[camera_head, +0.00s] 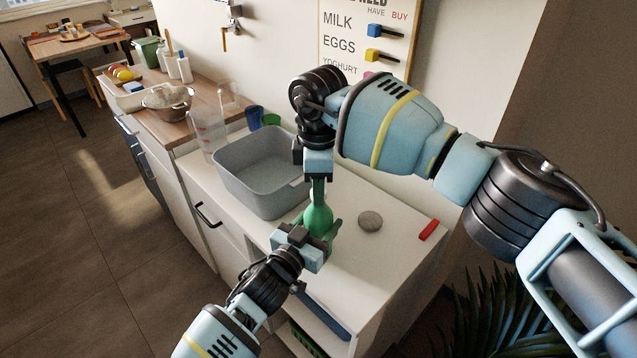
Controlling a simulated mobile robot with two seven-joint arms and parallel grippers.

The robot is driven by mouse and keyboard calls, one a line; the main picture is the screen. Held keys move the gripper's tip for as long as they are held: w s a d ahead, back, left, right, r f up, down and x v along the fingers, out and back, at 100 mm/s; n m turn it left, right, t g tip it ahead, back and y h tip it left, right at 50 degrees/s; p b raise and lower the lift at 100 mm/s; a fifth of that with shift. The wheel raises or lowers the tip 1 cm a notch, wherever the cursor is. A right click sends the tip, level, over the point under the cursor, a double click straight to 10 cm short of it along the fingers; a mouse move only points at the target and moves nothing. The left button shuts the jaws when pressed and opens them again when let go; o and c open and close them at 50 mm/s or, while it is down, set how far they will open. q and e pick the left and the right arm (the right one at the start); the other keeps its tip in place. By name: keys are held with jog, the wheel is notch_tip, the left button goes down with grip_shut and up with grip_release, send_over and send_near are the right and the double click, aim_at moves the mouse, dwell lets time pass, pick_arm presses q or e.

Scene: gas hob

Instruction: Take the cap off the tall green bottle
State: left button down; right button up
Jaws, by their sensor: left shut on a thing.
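The tall green bottle (318,216) stands upright near the front edge of the white counter, right of the grey basin. My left gripper (324,240) comes in from the lower left and is shut on the bottle's lower body. My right gripper (318,172) points down from above at the bottle's neck. Its jaws are around or just above the top of the neck. The cap is hidden behind the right gripper, and I cannot tell whether these jaws are closed on it.
A grey basin (262,172) stands close on the left of the bottle. A round grey stone (370,221) and a red object (429,230) lie to its right. A clear jug (208,132) and blue cup (254,117) stand behind. The counter's right part is mostly clear.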

grip_shut()
jog(key=n, duration=1.2)
jog(key=shift+n, duration=0.3)
jog(key=n, duration=0.6)
jog(key=shift+r, duration=0.1)
jog(key=n, duration=1.4)
jog(key=shift+n, duration=0.3)
jog(key=n, duration=0.7)
jog(key=shift+n, duration=0.4)
jog(key=n, duration=1.3)
